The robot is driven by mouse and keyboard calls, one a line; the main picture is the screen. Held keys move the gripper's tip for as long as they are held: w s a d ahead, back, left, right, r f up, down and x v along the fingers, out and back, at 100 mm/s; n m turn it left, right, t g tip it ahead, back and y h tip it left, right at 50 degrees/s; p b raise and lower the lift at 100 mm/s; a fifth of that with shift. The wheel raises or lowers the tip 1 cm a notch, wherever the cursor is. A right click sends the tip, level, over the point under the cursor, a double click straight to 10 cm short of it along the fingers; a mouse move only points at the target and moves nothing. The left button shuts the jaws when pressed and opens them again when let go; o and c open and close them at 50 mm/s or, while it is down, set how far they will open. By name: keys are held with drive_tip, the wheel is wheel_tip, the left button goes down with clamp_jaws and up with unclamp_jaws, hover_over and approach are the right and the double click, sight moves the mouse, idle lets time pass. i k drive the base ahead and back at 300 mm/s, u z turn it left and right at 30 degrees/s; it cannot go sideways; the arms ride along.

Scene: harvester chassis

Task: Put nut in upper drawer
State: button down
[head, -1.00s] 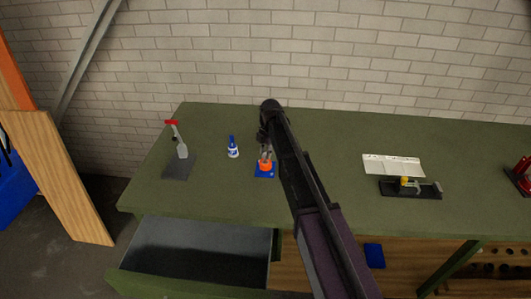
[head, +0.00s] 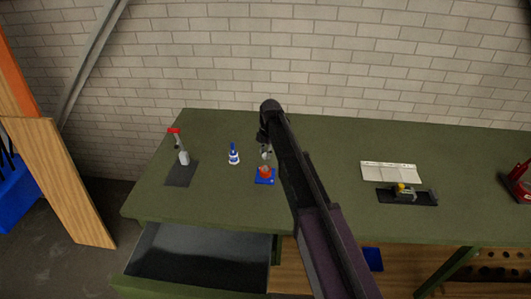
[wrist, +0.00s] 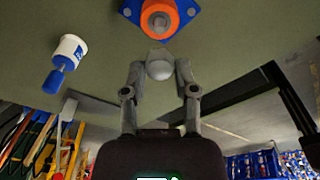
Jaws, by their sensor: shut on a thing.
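My gripper (wrist: 160,75) is shut on the nut (wrist: 159,66), a small grey rounded piece between the two fingertips in the wrist view. In the head view my gripper (head: 265,153) is over the orange holder with a blue base (head: 265,176) on the green bench. The holder also shows in the wrist view (wrist: 160,18), with a grey stud in its centre, apart from the nut. The upper drawer (head: 195,255) is pulled open at the bench's front left, and its visible grey inside looks empty. The nut is too small to make out clearly in the head view.
A white plate (head: 391,172) and a black fixture (head: 406,195) lie right. The bench's front left is clear.

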sight(238, 270)
drive_tip(key=z, duration=0.75)
drive_tip(key=k, duration=0.85)
drive_tip(key=u, duration=0.75)
